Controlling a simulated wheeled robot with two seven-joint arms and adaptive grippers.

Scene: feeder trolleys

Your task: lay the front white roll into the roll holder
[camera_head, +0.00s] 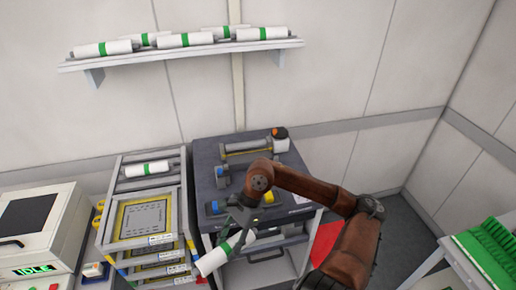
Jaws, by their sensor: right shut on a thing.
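A white roll with a green band (211,262) is held tilted in my right gripper (238,226), low in front of the dark trolley. The gripper is shut on it near its upper right end; the arm partly hides the trolley top. A grey rack (126,185) at the left holds another white roll with a green band (148,168) lying across its rails. On the dark trolley top, a grey bar fixture (245,146) stands at the back. I cannot tell for certain which of these is the roll holder. My left gripper is not in view.
A wall shelf (180,54) carries several white rolls with green bands. Below the grey rack's top are stacked yellow-edged trays (145,217). The dark trolley (204,158) stands beside it. A machine with an IDLE display (38,270) is at far left, green brushes (484,252) at right.

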